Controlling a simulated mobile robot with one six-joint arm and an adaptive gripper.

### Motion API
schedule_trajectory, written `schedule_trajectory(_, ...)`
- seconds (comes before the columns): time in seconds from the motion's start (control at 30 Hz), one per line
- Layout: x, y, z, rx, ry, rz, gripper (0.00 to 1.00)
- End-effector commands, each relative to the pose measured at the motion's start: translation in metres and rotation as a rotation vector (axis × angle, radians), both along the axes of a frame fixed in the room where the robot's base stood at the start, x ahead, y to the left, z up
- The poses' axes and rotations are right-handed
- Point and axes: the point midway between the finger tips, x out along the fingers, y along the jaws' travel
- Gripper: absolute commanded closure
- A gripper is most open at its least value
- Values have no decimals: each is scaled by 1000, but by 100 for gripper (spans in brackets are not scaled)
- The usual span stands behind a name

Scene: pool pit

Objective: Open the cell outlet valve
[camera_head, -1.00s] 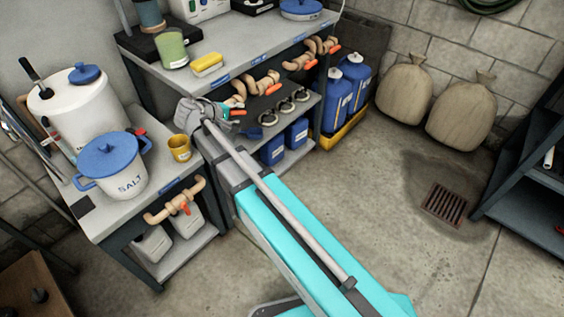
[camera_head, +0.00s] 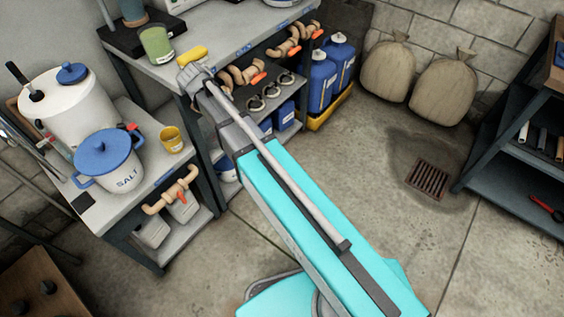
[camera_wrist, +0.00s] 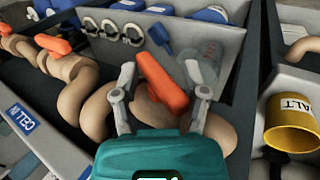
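In the wrist view, a tan pipe valve (camera_wrist: 218,135) with an orange handle (camera_wrist: 160,85) lies straight ahead of my gripper (camera_wrist: 160,88). The fingers are open and apart, one on each side of the handle; I cannot tell whether either touches it. The handle is tilted across the gap. No label for this valve is readable. A second valve with an orange handle (camera_wrist: 53,43) is to its left, near a blue label (camera_wrist: 22,118) reading CELL IN upside down. In the head view, my gripper (camera_head: 190,78) is at the left end of the rack's valve row and hides this valve.
A yellow cup (camera_wrist: 291,124) is to the right in the wrist view. Metal rings (camera_wrist: 121,30) lie beyond the valve, and a clear bottle-like item (camera_wrist: 207,58) is near the right finger. Blue canisters (camera_head: 322,78) stand right of the rack. The floor by the drain (camera_head: 428,178) is clear.

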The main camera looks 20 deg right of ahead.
Motion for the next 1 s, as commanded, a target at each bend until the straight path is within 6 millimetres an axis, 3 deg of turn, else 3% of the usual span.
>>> schedule_trajectory(0.83, 4, -3, 2, 410, 297, -2, 43)
schedule_trajectory(1.0, 2, -2, 21, 407, 296, 0, 43)
